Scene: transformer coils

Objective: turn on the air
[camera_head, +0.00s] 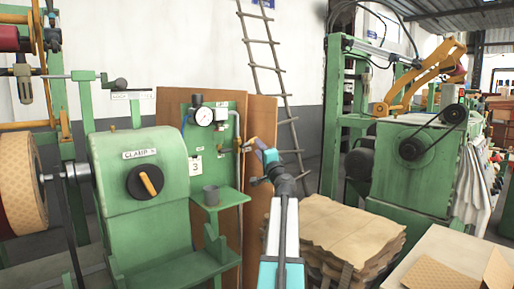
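A green panel (172,112) stands at the centre-left, with a round white pressure gauge (203,117) near its top. A grey pipe (237,165) runs down its right side. A small brass-coloured valve with a handle (248,144) sits on this pipe. My gripper (261,150) is just to the right of the valve handle, at the end of my teal and white arm. It is small and dark in the picture, so its fingers and any contact with the handle cannot be made out.
A green machine with a black knob (144,182) and a CLAMP label stands at left. A grey cup (211,195) sits on a green shelf (224,197) below the gauge. Stacked brown sheets (345,232) and a green machine (413,165) are at right.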

